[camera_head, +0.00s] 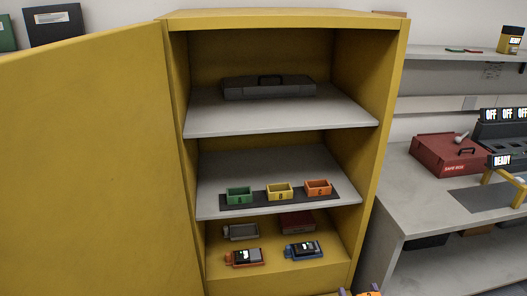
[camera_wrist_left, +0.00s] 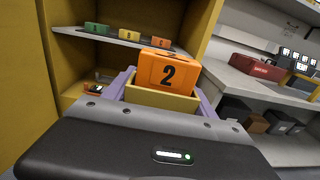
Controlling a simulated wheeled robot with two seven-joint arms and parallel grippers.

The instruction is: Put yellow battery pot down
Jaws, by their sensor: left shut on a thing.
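My left gripper (camera_wrist_left: 163,92) is shut on a yellow pot (camera_wrist_left: 160,98), with a purple finger on each side of it. An orange battery (camera_wrist_left: 167,70) marked 2 stands up out of this pot. In the head view only a small part of my left gripper (camera_head: 359,292) shows at the bottom edge, in front of the cabinet. My right gripper is not in view.
The yellow cabinet (camera_head: 285,20) has its door (camera_head: 90,150) open at the left. A dark case (camera_head: 268,88) lies on its upper shelf; several devices lie on its floor. At right is a grey bench (camera_head: 415,190) with a red box (camera_head: 450,154). The middle shelf has bare room behind the pots.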

